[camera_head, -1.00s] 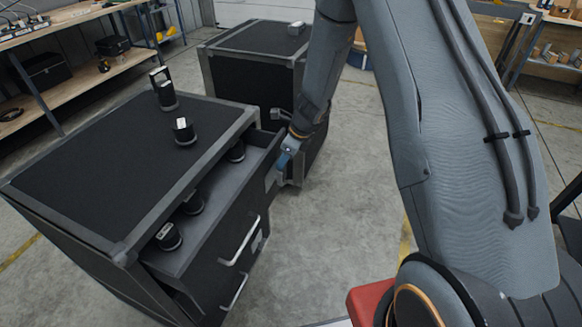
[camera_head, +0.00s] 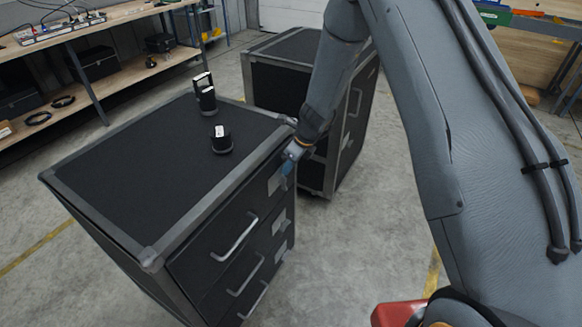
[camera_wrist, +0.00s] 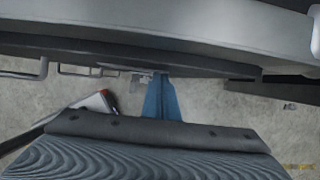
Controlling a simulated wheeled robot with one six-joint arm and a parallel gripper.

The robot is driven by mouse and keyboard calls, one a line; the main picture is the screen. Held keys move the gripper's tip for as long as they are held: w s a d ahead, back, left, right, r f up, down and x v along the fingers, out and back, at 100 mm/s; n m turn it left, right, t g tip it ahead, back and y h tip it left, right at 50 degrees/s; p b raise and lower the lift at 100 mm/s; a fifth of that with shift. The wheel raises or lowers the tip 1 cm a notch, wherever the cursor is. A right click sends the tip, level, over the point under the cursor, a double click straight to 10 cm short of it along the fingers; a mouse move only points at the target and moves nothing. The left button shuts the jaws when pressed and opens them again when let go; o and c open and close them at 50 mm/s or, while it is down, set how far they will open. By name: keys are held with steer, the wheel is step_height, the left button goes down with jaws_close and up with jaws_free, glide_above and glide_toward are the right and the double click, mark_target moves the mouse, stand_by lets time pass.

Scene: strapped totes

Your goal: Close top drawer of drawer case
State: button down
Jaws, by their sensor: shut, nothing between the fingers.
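The black drawer case (camera_head: 110,190) with grey metal edges stands at the left in the head view. Its top drawer (camera_head: 212,250), with a silver bar handle, sits in the case with its front about level with the fronts below. My gripper (camera_head: 287,168) is shut and empty, at the far end of the top drawer's front; I cannot tell whether it touches. In the wrist view its blue fingers (camera_wrist: 160,98) point at the case edge (camera_wrist: 170,28). The drawer's inside is hidden.
Two black items, a tall one (camera_head: 205,98) and a short one (camera_head: 222,140), stand on the case top. A second black case (camera_head: 275,80) stands behind. A workbench (camera_head: 95,30) is at the back left.

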steer(key=shift+w+a+r, duration=0.15)
steer(key=shift+a, duration=0.1)
steer(key=s+d+r+b, duration=0.2)
steer(key=s+d+r, duration=0.3)
steer(key=d+r, duration=0.3)
steer(key=s+d+r+n+h, duration=0.1)
steer(key=s+d+r+n, duration=0.3)
steer(key=s+n, duration=0.7)
steer(key=s+d+r+n+g+h+b, duration=0.1)
steer(key=s+d+r+n, duration=0.4)
steer(key=s+n, duration=0.7)
steer(key=shift+s+n+h, duration=0.25)
steer(key=shift+n+h, duration=0.55)
steer(key=shift+n, duration=0.1)
